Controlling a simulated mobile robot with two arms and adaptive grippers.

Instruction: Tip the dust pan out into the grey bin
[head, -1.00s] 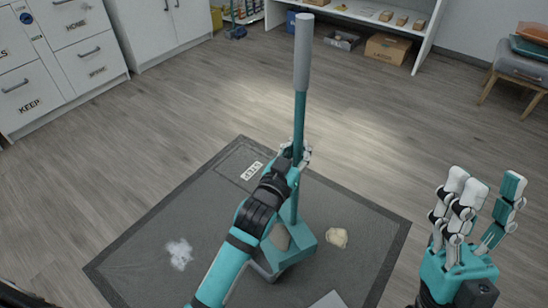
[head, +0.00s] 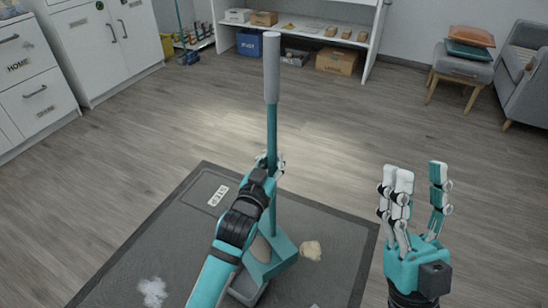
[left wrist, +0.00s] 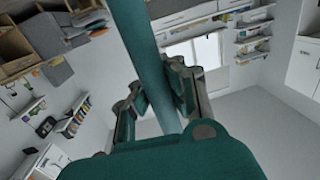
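The dust pan (head: 270,262) is teal, with a long upright handle topped by a grey grip. Its pan end is low over the dark mat, and a brownish lump (head: 262,248) shows at it, partly hidden by my arm. My left gripper (head: 268,163) is closed around the handle's middle; the left wrist view shows its fingers (left wrist: 155,95) on both sides of the teal pole (left wrist: 145,60). My right gripper (head: 415,185) is open and empty, fingers up, at the right. I cannot make out a grey bin in either view.
The dark mat (head: 335,240) bears a white powdery patch (head: 153,291) and a beige lump (head: 311,250). Labelled drawers (head: 35,80) stand at the left, a white shelf with boxes (head: 340,62) at the back, a chair (head: 460,70) at back right. The wooden floor between is clear.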

